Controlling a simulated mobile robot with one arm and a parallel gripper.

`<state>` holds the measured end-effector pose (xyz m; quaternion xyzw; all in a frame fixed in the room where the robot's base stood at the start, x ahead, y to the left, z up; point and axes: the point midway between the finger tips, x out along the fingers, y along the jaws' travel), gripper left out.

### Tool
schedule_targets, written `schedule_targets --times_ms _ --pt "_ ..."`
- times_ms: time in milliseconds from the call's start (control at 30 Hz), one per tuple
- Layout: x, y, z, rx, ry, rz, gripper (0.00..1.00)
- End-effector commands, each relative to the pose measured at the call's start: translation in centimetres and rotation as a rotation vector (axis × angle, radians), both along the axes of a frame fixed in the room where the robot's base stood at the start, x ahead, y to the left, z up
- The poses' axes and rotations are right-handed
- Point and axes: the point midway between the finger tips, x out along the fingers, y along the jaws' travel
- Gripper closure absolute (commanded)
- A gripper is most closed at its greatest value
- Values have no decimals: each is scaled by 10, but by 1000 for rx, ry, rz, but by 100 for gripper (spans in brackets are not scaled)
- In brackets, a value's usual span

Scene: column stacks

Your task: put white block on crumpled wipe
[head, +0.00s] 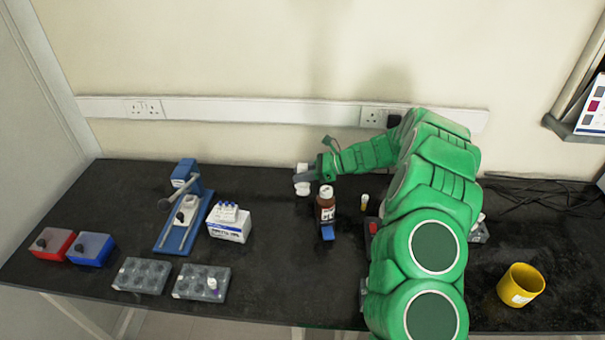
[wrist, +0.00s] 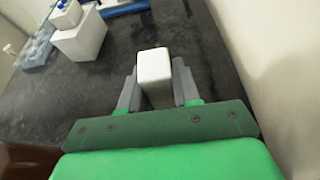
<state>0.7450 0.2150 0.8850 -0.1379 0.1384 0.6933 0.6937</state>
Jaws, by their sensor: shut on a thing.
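My gripper (wrist: 155,85) is shut on a white block (wrist: 154,68), which sits upright between the two grey fingers in the wrist view. In the head view the white block (head: 302,189) shows above and below the grey finger of my gripper (head: 306,178), toward the back of the bench. I cannot tell whether the block touches the bench. I cannot make out the crumpled wipe for certain; my green arm hides part of the bench on the right.
A brown bottle (head: 326,206) stands close in front of my gripper. A white box (head: 229,224), a blue stand (head: 182,225) and grey racks (head: 202,282) are at left. A yellow mug (head: 521,285) stands at right. The back bench left of my gripper is clear.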

Motion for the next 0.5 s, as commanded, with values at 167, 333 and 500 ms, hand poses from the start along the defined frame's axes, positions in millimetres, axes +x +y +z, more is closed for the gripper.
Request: schedule_targets --times_ms 167,333,500 --pt "0 0 -2 0 0 0 97" --pt "0 0 -2 0 0 0 49" --pt "0 0 -2 0 0 0 43"
